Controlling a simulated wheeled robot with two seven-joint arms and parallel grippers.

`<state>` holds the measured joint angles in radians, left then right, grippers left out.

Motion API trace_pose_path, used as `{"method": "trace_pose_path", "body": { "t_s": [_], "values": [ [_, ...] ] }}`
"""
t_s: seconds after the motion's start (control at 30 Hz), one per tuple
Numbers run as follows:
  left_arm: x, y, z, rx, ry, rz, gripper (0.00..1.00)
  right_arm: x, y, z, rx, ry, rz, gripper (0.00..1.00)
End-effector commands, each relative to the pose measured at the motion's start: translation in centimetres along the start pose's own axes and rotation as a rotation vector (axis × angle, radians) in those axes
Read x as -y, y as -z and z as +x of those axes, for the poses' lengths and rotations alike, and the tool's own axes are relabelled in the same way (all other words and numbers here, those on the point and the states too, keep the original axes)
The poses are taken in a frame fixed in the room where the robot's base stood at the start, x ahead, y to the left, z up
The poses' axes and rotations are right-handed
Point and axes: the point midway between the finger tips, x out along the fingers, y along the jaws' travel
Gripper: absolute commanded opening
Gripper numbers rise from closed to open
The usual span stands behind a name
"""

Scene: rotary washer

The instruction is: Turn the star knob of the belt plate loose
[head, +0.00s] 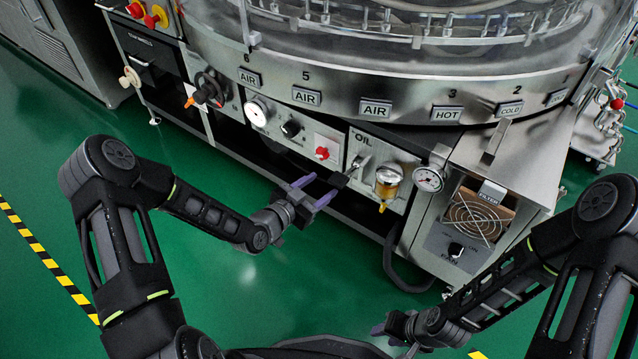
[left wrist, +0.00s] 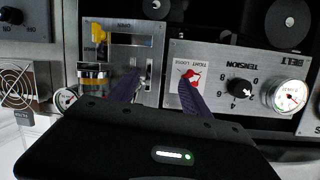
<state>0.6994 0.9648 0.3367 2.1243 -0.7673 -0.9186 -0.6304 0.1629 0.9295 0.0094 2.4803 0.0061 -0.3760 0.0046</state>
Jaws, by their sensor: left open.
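The red star knob (head: 322,153) sits on a white label at the right end of the belt plate (head: 276,123). In the left wrist view, the knob (left wrist: 191,75) has "TIGHT LOOSE" beside it on the belt plate (left wrist: 215,58), and a finger partly covers it. My left gripper (head: 316,190) is open and empty, below and in front of the knob in the head view. In the left wrist view, its fingers (left wrist: 158,78) straddle the seam between the belt and oil plates, not the knob. My right gripper (head: 384,329) is low near the bottom edge; its opening is unclear.
The belt plate also carries a black tension knob (head: 290,129) and a gauge (head: 257,112). The oil plate (head: 368,151) beside it has a metal lever (head: 354,168) and an amber oil cup (head: 387,182). A fan box (head: 470,215) juts out right. Green floor lies open in front.

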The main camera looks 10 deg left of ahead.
Motion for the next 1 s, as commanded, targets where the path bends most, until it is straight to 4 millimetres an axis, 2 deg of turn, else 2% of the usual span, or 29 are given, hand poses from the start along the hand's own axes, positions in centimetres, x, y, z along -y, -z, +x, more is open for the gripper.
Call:
{"method": "trace_pose_path", "body": {
  "t_s": [0.03,0.1,0.2,0.33,0.73,0.87,1.0],
  "values": [
    [1.7,-2.1,0.9,-0.063,0.039,0.064,0.55,-1.3,0.0,3.3,-0.004,-0.001,0.002,0.36],
    [3.6,-1.8,1.1,-0.136,0.077,0.148,0.55,-1.9,0.1,4.7,-0.008,-0.003,0.003,0.36],
    [5.4,-1.4,1.0,-0.204,0.117,0.231,0.55,-2.3,0.2,5.8,-0.012,-0.004,0.005,0.36],
    [6.2,-0.8,0.7,-0.239,0.137,0.277,0.55,-2.5,0.3,6.0,-0.014,-0.004,0.006,0.36],
    [6.3,-0.6,1.0,-0.239,0.137,0.278,0.55,-2.4,0.3,5.9,-0.013,-0.004,0.005,0.36],
    [6.3,-0.4,2.0,-0.24,0.137,0.277,0.55,-2.5,0.3,6.3,-0.015,-0.004,0.005,0.36],
    [6.5,0.1,4.0,-0.241,0.137,0.277,0.55,-2.8,0.3,7.0,-0.017,-0.004,0.006,0.36]
  ]
}}
